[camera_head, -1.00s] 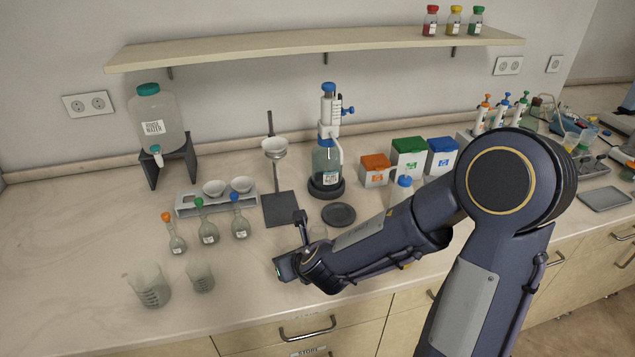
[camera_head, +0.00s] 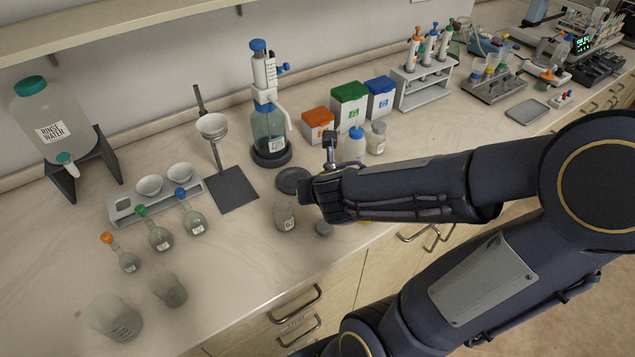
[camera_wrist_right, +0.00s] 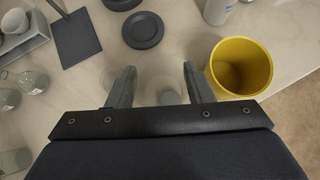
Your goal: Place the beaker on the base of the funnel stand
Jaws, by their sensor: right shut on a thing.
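The funnel stand has a flat dark base (camera_head: 232,190), a rod and a white funnel (camera_head: 212,125); its base shows at the upper left of the right wrist view (camera_wrist_right: 75,38). A large clear beaker (camera_head: 115,318) and a smaller one (camera_head: 170,290) stand at the front left. My right gripper (camera_head: 298,194) is just right of the stand base, shut on a clear glass vessel (camera_head: 285,215) with a white label. Its faint outline shows between the fingers (camera_wrist_right: 158,85) in the wrist view. I cannot tell whether it touches the table. My left gripper is not in view.
A dark round disc (camera_head: 293,180) lies beside the gripper. A dispenser bottle (camera_head: 268,130) stands behind it. A yellow container (camera_wrist_right: 240,65) is right of the fingers. Several stoppered flasks (camera_head: 160,238) and a bowl rack (camera_head: 125,208) are to the left. The stand base is bare.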

